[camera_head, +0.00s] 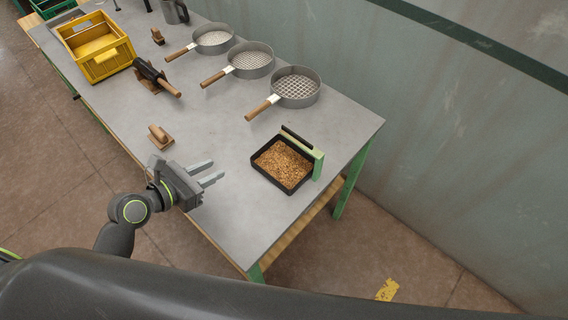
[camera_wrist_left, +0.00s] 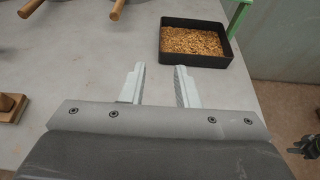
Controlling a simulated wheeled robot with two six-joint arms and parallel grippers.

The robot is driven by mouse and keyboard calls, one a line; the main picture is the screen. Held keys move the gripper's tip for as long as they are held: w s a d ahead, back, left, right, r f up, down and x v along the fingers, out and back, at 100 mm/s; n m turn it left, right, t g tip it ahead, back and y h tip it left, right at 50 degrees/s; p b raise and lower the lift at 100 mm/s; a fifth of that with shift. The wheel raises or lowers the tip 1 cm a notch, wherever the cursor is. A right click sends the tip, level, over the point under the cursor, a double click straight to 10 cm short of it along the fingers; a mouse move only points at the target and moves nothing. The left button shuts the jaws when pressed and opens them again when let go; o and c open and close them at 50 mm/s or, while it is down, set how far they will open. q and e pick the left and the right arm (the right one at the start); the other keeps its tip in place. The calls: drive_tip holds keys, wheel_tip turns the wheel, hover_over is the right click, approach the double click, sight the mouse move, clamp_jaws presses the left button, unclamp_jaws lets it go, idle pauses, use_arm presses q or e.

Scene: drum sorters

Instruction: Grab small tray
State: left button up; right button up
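The small tray (camera_head: 284,187) is a black square tray filled with brown grains, near the right end of the grey table. A light green bracket (camera_head: 318,163) with a black bar stands along its far right side. The tray also shows in the left wrist view (camera_wrist_left: 226,57), ahead of the fingers and a little to the right. My left gripper (camera_head: 215,172) is open and empty over the table, to the left of the tray and apart from it. Its two fingers show spread in the left wrist view (camera_wrist_left: 158,84).
Three round sieves with wooden handles, the nearest one (camera_head: 296,88), lie along the far side of the grey table (camera_head: 225,128). A yellow crate (camera_head: 98,48) stands at the far left. A wall runs behind the table.

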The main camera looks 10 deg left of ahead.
use_arm(q)
approach(259, 150)
drive_tip(key=x, duration=0.2)
drive_tip(key=r+x, duration=0.1)
drive_tip(key=x, duration=0.1)
drive_tip(key=shift+w+d+f, duration=0.15)
drive_tip(key=shift+w, duration=0.35)
drive_tip(key=shift+f+x, duration=0.1)
drive_tip(key=shift+x, duration=1.25)
drive_tip(key=shift+f+x, duration=0.15)
drive_tip(key=shift+x, duration=1.15)
drive_tip(key=shift+s, duration=0.15)
clamp_jaws()
